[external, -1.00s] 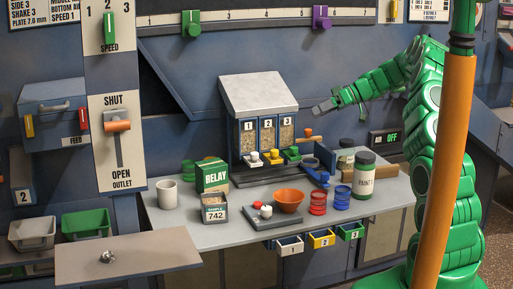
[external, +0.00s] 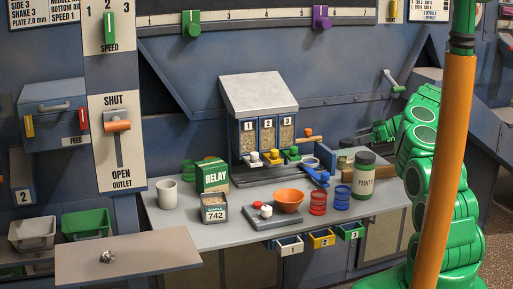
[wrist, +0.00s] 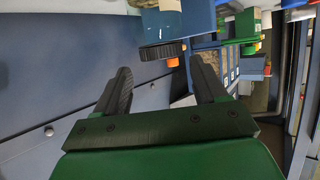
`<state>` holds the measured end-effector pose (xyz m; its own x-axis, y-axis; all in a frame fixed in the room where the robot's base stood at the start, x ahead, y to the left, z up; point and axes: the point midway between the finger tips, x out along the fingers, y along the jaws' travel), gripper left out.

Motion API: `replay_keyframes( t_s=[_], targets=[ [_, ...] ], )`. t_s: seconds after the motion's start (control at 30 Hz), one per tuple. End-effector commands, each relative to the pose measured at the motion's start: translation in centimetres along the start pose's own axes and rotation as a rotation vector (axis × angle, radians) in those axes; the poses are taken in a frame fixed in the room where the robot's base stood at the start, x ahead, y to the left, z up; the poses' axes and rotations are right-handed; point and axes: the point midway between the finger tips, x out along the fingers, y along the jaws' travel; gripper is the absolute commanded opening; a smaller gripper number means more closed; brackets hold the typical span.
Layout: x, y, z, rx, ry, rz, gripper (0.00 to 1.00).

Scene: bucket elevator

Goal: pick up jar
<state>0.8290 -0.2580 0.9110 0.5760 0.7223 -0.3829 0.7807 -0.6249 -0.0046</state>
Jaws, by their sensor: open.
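A jar (external: 346,158) with a dark lid stands at the right back of the worktop, behind a larger pot marked PAINT (external: 364,178) that partly hides it.
The grain dispenser (external: 262,120) stands left of the jar. Red and blue rings (external: 318,203), an orange bowl (external: 288,201) and a RELAY box (external: 212,176) share the worktop (external: 240,236). The blue machine wall rises close behind.

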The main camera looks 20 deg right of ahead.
Motion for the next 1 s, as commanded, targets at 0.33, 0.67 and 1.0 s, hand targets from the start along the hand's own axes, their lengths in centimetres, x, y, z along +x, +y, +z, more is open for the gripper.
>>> replay_keyframes(
  t_s=[0.33,0.67,1.0],
  targets=[
    [2.5,0.0,0.1,-0.005,0.0,0.0,0.71],
    [5.4,-0.2,0.6,-0.004,-0.001,0.001,0.71],
    [7.8,-0.2,0.6,-0.004,0.0,0.002,0.71]
  ],
)
